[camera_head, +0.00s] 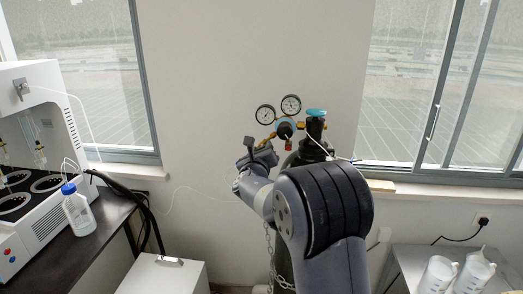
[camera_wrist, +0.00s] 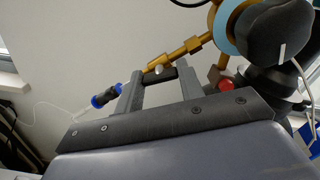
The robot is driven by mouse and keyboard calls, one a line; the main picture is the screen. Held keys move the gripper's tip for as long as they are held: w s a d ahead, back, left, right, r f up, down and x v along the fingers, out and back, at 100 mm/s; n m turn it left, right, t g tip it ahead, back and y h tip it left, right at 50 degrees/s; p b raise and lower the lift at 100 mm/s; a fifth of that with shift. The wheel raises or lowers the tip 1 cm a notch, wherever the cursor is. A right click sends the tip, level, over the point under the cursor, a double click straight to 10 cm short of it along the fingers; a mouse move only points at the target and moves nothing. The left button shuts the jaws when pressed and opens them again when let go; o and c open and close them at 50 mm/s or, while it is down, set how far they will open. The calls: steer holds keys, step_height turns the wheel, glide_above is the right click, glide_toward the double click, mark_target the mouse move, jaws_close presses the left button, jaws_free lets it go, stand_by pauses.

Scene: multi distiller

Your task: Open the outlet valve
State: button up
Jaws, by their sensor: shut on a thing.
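The gas regulator is on the cylinder by the back wall, with two round gauges (camera_head: 291,105) and a brass body with a blue ring (camera_wrist: 232,25). A brass outlet pipe (camera_wrist: 190,47) runs from it down-left to the outlet valve (camera_wrist: 159,71), a small dark and light part. My gripper (camera_wrist: 160,78) is shut on the outlet valve, one finger on each side. In the head view my gripper (camera_head: 262,152) is left of the regulator, and my arm hides much of the cylinder. The valve's exact angle cannot be told.
A blue and black hose fitting (camera_wrist: 106,97) with a thin clear tube is left of my fingers. A teal cylinder knob (camera_head: 316,113) and a red part (camera_wrist: 225,87) are close by. A distiller (camera_head: 38,150) and bottle (camera_head: 78,210) stand left, jugs (camera_head: 437,275) right.

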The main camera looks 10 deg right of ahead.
steer(key=shift+n+p, duration=0.35)
steer(key=shift+n, duration=1.25)
steer(key=o, duration=1)
steer(key=b+v, duration=0.3)
steer(key=v, duration=0.7)
steer(key=shift+s+a, duration=0.1)
steer(key=shift+s, duration=0.3)
